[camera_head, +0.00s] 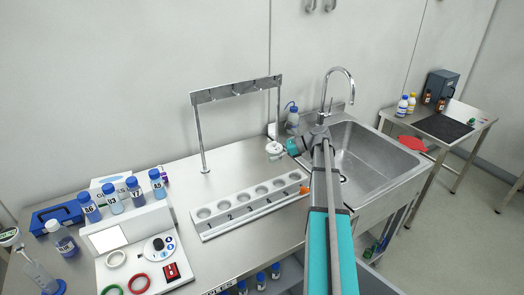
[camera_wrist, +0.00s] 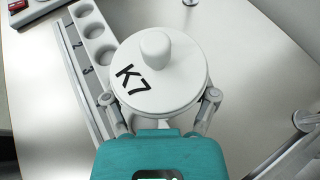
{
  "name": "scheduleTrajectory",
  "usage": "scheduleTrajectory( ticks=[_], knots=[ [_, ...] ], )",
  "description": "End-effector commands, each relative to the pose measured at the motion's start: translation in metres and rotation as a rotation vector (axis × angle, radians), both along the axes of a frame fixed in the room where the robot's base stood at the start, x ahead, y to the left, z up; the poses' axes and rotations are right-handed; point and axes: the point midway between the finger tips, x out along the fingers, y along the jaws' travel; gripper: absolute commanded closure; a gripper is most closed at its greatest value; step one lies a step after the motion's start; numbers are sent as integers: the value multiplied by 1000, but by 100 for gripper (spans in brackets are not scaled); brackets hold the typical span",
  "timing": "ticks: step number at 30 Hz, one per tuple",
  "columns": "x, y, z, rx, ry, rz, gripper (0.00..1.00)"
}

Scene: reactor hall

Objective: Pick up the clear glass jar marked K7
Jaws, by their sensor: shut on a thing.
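The jar marked K7 (camera_wrist: 178,88) shows from above in the wrist view as a round white lid with a knob and black "K7" lettering; its body is hidden under the lid. My gripper (camera_wrist: 160,99) is shut on the jar, one finger on each side just below the lid. In the head view the jar's white top (camera_head: 274,148) shows left of my gripper (camera_head: 285,147), behind the right end of the rack. I cannot tell whether the jar touches the counter.
A numbered rack (camera_head: 205,233) with round holes lies in front of the jar; it also shows in the wrist view (camera_wrist: 72,48). A metal stand (camera_head: 203,150) rises behind. A wash bottle (camera_head: 292,117) and sink (camera_head: 375,160) are close by. Blue-capped bottles (camera_head: 113,203) stand left.

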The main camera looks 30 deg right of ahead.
Motion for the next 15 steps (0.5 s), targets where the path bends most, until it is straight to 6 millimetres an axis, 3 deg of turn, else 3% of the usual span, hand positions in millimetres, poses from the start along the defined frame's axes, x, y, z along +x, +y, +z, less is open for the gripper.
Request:
scheduleTrajectory(
  ticks=[6, 15],
  knots=[
    [-22, -14, 13, 0, -1, 0, 84],
    [-30, -20, 16, 1, -1, 1, 84]
  ],
)
